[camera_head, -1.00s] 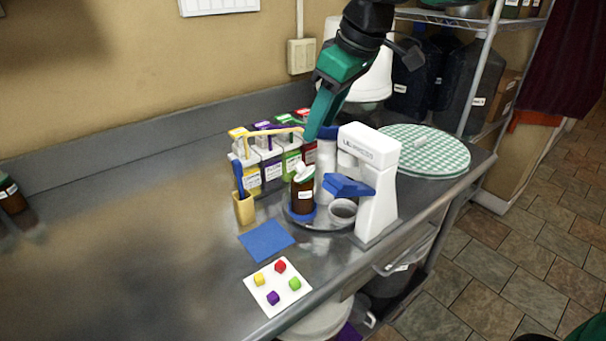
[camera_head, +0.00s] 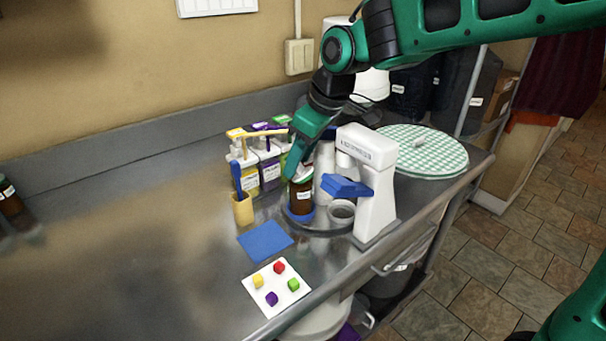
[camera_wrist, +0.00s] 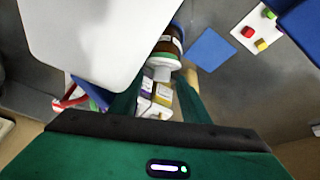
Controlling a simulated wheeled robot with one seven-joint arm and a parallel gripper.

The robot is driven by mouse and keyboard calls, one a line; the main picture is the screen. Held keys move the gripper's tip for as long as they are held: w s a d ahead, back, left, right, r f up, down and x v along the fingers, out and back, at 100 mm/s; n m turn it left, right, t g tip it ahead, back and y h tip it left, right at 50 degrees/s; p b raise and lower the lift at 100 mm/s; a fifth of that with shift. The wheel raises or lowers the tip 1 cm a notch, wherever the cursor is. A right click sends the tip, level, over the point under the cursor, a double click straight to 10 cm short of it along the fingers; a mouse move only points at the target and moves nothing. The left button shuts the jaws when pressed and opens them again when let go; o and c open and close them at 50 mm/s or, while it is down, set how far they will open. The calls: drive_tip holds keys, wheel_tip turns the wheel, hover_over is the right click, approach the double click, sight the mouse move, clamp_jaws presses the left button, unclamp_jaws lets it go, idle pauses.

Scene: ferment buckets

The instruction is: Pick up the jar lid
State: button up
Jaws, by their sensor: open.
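The brown jar (camera_head: 302,194) stands upright on a round base beside the white machine, on the metal counter. Its pale lid is on top and is largely hidden by my gripper in the head view. In the wrist view the jar (camera_wrist: 168,38) shows at the top centre, with the white lid (camera_wrist: 163,61) facing me. My gripper (camera_wrist: 160,98) is open, its two green fingers spread below the lid in the picture, and nothing is held. In the head view my gripper (camera_head: 291,170) reaches down at the jar's top; contact cannot be told.
The white machine (camera_head: 375,190) with a blue part stands close on the right. Bottles with coloured labels (camera_head: 262,165) stand behind left. A yellow cup (camera_head: 243,210), a blue mat (camera_head: 265,241) and a white tile (camera_head: 270,300) with coloured cubes lie in front. The left counter is mostly clear.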

drive_tip(key=shift+f, duration=0.25)
clamp_jaws()
drive_tip(key=shift+r, duration=0.15)
